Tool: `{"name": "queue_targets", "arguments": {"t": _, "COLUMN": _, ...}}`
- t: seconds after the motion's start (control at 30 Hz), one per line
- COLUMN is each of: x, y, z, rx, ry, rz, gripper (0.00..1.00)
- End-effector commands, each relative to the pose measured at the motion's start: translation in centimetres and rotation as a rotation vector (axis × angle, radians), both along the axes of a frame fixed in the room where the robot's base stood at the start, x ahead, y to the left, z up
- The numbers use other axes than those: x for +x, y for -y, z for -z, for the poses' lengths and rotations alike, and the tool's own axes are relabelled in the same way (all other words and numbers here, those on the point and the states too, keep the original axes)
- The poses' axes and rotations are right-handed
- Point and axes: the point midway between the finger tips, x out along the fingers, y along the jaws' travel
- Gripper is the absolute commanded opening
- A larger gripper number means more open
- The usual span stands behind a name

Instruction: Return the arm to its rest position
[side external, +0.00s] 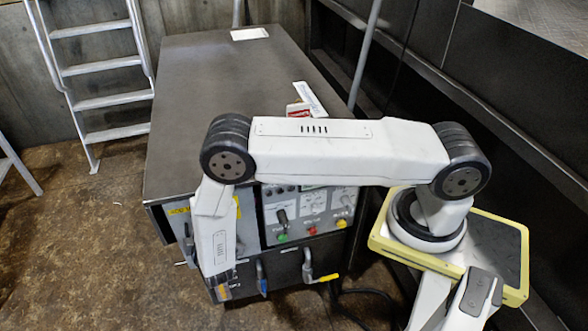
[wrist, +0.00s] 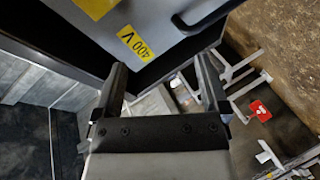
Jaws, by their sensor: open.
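My gripper shows in the wrist view (wrist: 161,68), its two dark fingers spread apart with nothing between them. Beyond the fingers is a grey cabinet door (wrist: 175,45) with yellow labels, one reading "400 V" (wrist: 136,43). In the side view my white arm reaches left from its mount across the front of the compactor cabinet (side external: 225,95), then bends down at the left joint. The forearm hangs in front of the cabinet's left front side and hides part of it. The fingers cannot be made out clearly there.
A control panel (side external: 308,212) with green, red and yellow knobs is on the cabinet front. Below it are a blue-handled lever (side external: 262,280) and a yellow-handled lever (side external: 322,278). A white ladder (side external: 100,70) stands at the back left.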

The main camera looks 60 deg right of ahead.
Motion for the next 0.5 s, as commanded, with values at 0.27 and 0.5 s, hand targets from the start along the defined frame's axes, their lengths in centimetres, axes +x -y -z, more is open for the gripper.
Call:
{"name": "queue_targets", "arguments": {"t": 0.27, "x": 2.5, "y": -1.9, "z": -3.7, "rx": 0.356, "ry": -0.123, "rz": -0.128, "gripper": 0.94}}
{"name": "queue_targets", "arguments": {"t": 0.5, "x": 2.1, "y": -1.6, "z": -6.9, "rx": 0.528, "ry": -0.227, "rz": -0.140, "gripper": 0.94}}
